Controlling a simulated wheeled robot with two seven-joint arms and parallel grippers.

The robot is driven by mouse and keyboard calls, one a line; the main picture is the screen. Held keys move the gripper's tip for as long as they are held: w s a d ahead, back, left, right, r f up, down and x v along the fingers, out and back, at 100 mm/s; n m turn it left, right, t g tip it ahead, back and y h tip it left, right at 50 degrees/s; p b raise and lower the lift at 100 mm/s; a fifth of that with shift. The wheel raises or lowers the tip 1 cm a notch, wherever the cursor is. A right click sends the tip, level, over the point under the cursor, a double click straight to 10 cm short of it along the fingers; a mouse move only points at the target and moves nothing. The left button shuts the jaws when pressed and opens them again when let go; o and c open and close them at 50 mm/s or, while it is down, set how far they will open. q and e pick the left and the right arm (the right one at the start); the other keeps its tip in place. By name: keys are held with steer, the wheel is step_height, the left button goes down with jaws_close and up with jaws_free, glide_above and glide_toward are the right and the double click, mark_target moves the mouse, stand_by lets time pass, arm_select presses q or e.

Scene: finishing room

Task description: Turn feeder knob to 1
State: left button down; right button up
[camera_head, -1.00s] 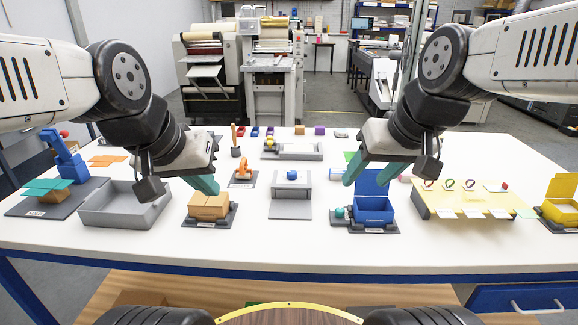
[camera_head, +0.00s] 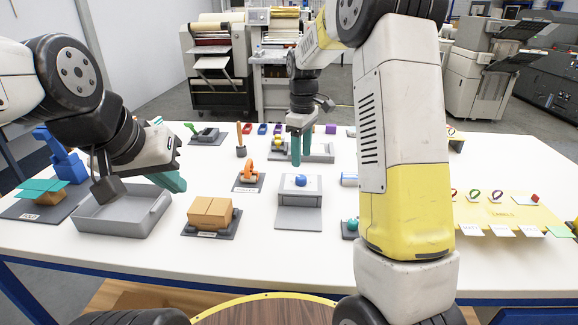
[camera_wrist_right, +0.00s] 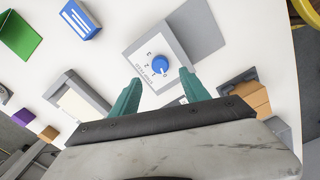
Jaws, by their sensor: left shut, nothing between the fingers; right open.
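The feeder is a light grey box with a round blue knob (camera_head: 301,180) on top, near the middle of the table. In the right wrist view the knob (camera_wrist_right: 160,64) has a white mark toward the lower right, near what looks like a 0; other small digits ring it. My right gripper (camera_head: 300,148) is open and empty, fingers pointing down, above the table behind the feeder. In the wrist view its fingertips (camera_wrist_right: 158,88) are spread just short of the knob, apart from it. My left gripper (camera_head: 172,182) is shut and empty above the grey tray.
The grey tray (camera_head: 118,222) lies at left, the cardboard boxes (camera_head: 211,212) left of the feeder. An orange-handled item (camera_head: 249,175) and a grey machine (camera_head: 318,152) stand behind. My right arm hides the table right of the feeder.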

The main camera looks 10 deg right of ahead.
mark_target(301, 177)
step_height(301, 177, down, 8)
steer(key=shift+r, duration=0.2)
jaws_close()
stand_by(0.4)
